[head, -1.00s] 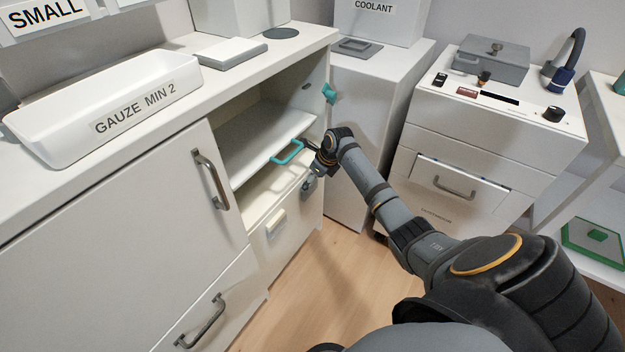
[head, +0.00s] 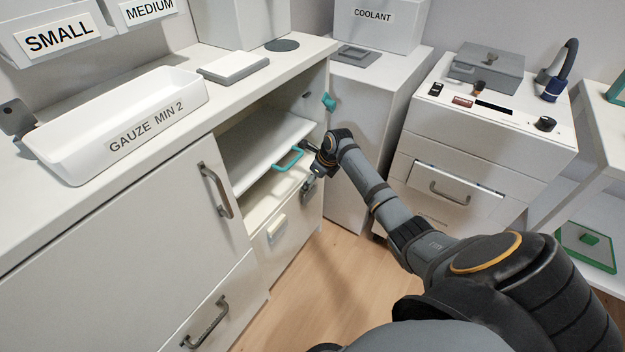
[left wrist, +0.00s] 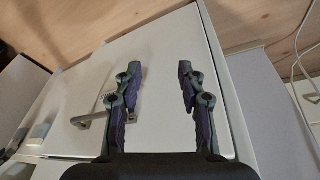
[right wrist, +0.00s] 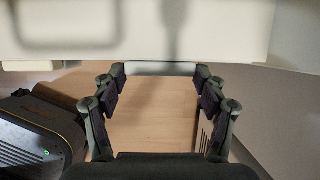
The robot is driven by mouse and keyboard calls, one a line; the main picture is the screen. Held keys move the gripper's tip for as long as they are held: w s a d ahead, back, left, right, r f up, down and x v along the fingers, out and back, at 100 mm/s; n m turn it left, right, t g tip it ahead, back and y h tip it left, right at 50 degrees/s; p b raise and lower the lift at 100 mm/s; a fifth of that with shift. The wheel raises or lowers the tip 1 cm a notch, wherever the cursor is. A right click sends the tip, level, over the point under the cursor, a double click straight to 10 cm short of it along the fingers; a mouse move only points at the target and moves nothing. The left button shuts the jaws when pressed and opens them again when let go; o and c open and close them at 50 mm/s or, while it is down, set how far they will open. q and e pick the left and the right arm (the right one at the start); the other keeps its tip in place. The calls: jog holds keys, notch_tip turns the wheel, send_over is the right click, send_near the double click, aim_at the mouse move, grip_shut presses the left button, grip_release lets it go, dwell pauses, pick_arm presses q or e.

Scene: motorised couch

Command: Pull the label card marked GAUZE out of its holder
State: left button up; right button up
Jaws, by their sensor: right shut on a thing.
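The words GAUZE MIN 2 (head: 147,127) are on the front of a long white bin (head: 185,97) on the left counter; I cannot make out a separate holder around them. My right gripper (head: 312,170) is at the right end of the open cabinet bay, far from the bin. In the right wrist view, its fingers (right wrist: 160,78) are shut on a grey bar (right wrist: 160,68) below a cream panel. My left gripper (left wrist: 158,85) is open and empty, facing a white panel with a grey handle (left wrist: 90,119). It is not clearly seen in the head view.
SMALL (head: 60,37) and MEDIUM (head: 147,9) cards hang above the bin. Open floor (head: 330,275) lies in front.

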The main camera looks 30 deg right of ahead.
pick_arm(q)
jog(key=a+g+p, duration=0.1)
jog(key=p, duration=0.1)
jog(key=a+y+p, duration=0.1)
jog(key=p, duration=0.1)
jog(key=shift+s+a+f+g, duration=0.2)
jog(key=shift+a+f+g, duration=0.1)
jog(key=shift+g, duration=0.1)
pick_arm(e)
notch_tip(320, 180, up, 4)
jog(key=shift+f, duration=0.2)
pick_arm(q)
jog(key=shift+f+p, duration=0.1)
jog(key=shift+p, duration=0.2)
jog(key=s+a+f+p, duration=0.3)
jog(key=f+p, duration=0.2)
jog(key=f, duration=0.6)
jog(key=s+a+f+p, duration=0.1)
jog(key=s+f+p, duration=0.3)
jog(key=s, duration=0.6)
jog(key=shift+s+a+f+y+p, duration=0.25)
jog(key=shift+f+y+p, duration=0.15)
jog(key=shift+p, duration=0.15)
pick_arm(e)
notch_tip(320, 180, up, 7)
